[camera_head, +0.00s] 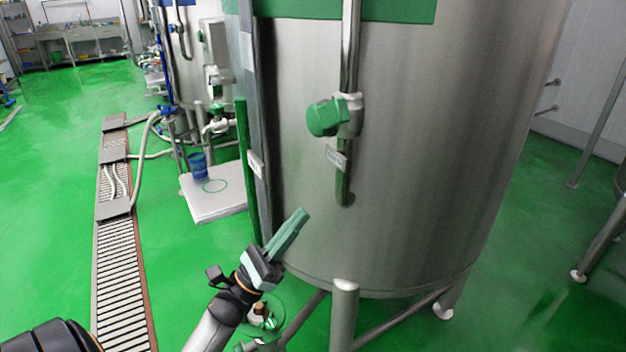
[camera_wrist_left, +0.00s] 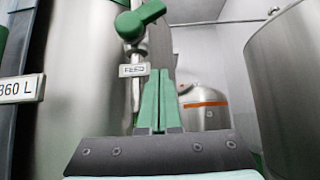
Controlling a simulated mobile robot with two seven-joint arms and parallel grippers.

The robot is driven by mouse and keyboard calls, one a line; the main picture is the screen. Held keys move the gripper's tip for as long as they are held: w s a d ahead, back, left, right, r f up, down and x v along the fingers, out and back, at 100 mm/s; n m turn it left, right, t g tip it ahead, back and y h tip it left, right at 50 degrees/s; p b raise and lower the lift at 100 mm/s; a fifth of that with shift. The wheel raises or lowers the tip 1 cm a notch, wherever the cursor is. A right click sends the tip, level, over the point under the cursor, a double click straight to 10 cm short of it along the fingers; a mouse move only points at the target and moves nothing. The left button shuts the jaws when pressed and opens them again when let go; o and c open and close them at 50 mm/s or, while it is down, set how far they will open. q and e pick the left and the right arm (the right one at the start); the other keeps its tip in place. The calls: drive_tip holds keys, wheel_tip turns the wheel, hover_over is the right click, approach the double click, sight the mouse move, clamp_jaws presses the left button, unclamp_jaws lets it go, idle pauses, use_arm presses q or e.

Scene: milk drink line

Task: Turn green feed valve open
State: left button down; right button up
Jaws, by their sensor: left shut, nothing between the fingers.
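The green feed valve (camera_head: 325,117) is a green knob on a white body, fixed to a vertical pipe on the front of the big steel tank (camera_head: 420,130). A small tag (camera_head: 336,157) hangs below it. In the left wrist view the green valve handle (camera_wrist_left: 141,18) is at the top, above a tag reading FEED (camera_wrist_left: 132,70). My left gripper (camera_head: 304,213) has teal fingers, shut and empty, below and left of the valve and apart from it. Its fingers (camera_wrist_left: 155,100) point up toward the valve in the wrist view. My right gripper is not in view.
A small white shelf (camera_head: 225,207) with a blue cup (camera_head: 197,166) stands left of the tank. A floor drain grate (camera_head: 120,270) runs along the left. Tank legs and a short post (camera_head: 344,310) stand below the tank.

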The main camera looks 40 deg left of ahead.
sight(326, 117)
use_arm(q)
drive_tip(key=s+r+p+x, duration=0.2)
drive_tip(key=p+x, duration=0.3)
drive_tip(key=x, duration=0.7)
drive_tip(key=shift+a, duration=0.35)
drive_tip(key=shift+w, duration=0.1)
